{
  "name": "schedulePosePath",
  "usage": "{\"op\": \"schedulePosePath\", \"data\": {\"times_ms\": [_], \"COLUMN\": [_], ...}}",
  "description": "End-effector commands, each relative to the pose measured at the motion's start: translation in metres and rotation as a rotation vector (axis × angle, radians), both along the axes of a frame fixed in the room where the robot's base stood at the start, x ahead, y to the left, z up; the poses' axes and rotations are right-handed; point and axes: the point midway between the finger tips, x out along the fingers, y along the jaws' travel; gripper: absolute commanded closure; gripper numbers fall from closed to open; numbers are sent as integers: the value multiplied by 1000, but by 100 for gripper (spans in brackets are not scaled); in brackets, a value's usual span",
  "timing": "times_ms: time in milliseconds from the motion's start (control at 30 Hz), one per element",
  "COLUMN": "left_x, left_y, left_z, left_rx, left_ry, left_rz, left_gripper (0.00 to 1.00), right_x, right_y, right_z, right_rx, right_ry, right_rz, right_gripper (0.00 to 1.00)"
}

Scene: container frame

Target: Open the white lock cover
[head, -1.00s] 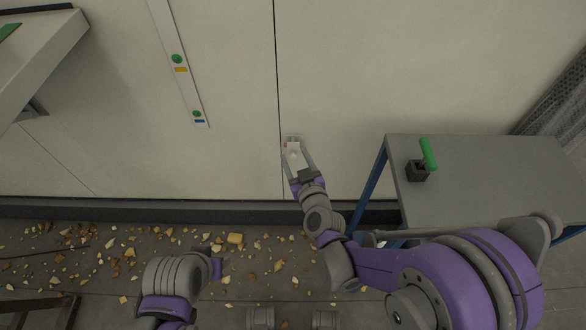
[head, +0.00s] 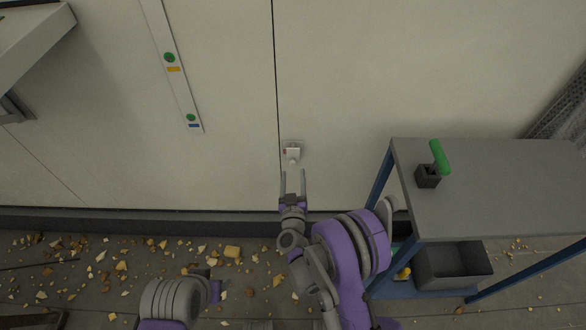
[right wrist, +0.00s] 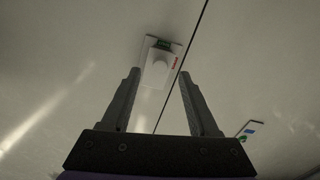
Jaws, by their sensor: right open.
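The white lock cover (head: 292,153) is a small white box on the pale wall panel, just right of the dark vertical seam. In the right wrist view the white lock cover (right wrist: 157,70) shows a rounded white front, a green part at its top and a red mark on its right. I cannot tell how far the cover is open. My right gripper (head: 292,176) is open and empty just below it, fingers pointing up towards it. In the wrist view the cover lies beyond and between the fingertips (right wrist: 160,75), apart from them. My left arm shows at lower left; its fingers do not show.
A strip with green buttons (head: 172,65) is on the wall at left. Rubble (head: 232,252) litters the floor. The wall around the cover is clear.

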Motion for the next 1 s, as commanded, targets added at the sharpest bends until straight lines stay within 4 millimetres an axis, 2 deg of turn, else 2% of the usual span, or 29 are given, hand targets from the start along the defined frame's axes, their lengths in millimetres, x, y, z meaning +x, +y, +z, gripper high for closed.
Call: {"op": "schedulePosePath", "data": {"times_ms": [100, 233, 600, 933, 1000], "left_x": [0, 0, 0, 0, 0], "left_y": [0, 0, 0, 0, 0], "left_z": [-1, -1, -1, -1, -1], "left_rx": [0, 0, 0, 0, 0], "left_ry": [0, 0, 0, 0, 0], "left_rz": [0, 0, 0, 0, 0], "left_gripper": [50, 50, 50, 50, 50], "right_x": [18, 30, 35, 35, 35], "right_y": [0, 0, 0, 0, 0], "right_z": [0, 0, 0, 0, 0], "right_rx": [0, 0, 1, 0, 0], "right_ry": [0, 0, 0, 0, 0], "right_rz": [0, 0, 1, 1, 1], "right_gripper": [39, 39, 41, 100, 100]}}
